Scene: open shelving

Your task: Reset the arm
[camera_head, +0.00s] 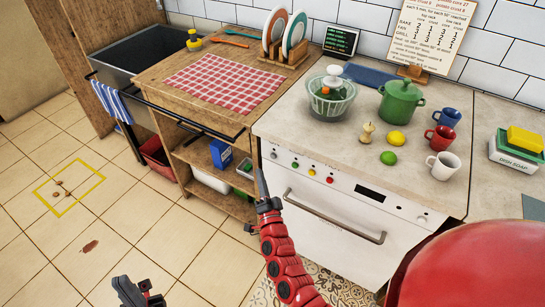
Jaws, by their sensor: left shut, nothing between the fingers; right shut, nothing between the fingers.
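My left gripper (138,288) is at the bottom edge, left of centre, over the tiled floor. It is black, shut and empty, and partly cut off by the frame. My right gripper (262,184) is a thin black tip on a red segmented arm (283,258). It points up, shut and empty, in front of the left edge of the white oven front. I cannot tell how far it is from the oven.
A white oven (340,225) under a counter holds a green pot (400,102), a glass bowl (331,97) and mugs. A wooden shelf unit (205,150) with a checked cloth (222,84) stands left. A yellow square (68,188) marks the open floor at left.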

